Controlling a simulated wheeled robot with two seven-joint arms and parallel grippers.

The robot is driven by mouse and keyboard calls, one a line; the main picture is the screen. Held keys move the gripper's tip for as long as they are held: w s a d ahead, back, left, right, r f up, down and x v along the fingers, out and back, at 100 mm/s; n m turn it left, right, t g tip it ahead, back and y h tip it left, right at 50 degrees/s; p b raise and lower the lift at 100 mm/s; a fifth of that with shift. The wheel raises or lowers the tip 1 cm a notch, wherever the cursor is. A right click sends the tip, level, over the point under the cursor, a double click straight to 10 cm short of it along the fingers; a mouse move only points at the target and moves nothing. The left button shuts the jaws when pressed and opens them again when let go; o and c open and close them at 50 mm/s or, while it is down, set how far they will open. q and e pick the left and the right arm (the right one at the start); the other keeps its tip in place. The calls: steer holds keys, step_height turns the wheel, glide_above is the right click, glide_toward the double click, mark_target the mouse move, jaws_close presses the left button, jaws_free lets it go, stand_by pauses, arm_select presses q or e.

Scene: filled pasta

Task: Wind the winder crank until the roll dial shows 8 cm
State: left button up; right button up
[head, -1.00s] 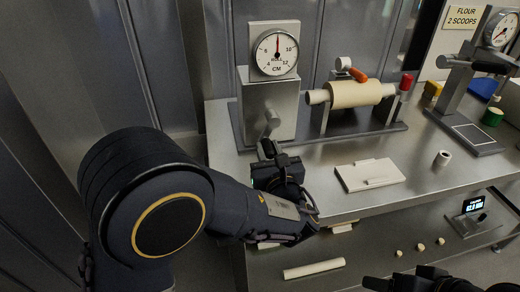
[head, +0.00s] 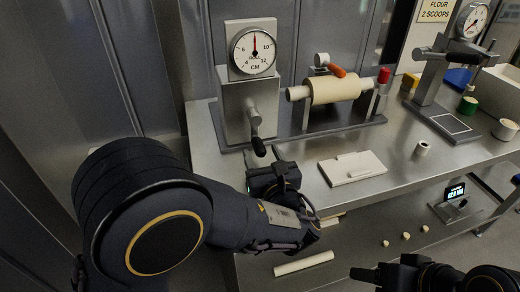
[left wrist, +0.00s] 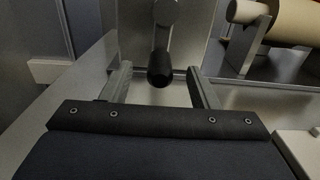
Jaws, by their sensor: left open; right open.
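The roll dial (head: 254,66) is a white round gauge on the grey winder housing (head: 235,95). Its red needle points straight up, between the 6 and the 10, where the 8 falls. The winder crank (head: 256,124) is below the dial, its black handle hanging down and toward me. In the left wrist view the handle (left wrist: 160,65) appears between my spread fingertips (left wrist: 160,88), touching neither. My left gripper (head: 270,166) is open, just in front of and below the handle. My right gripper (head: 366,272) is open and empty at the bottom right, partly cut off.
A pasta roll (head: 336,88) on a stand is right of the winder. A pale board (head: 352,168) and small ring (head: 422,148) lie on the steel bench (head: 315,150). A weighing press (head: 436,90) stands right. A lower shelf holds a dough stick (head: 304,263).

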arm_select(q)
steer(key=shift+v, duration=3.2)
steer(key=shift+f, duration=0.1)
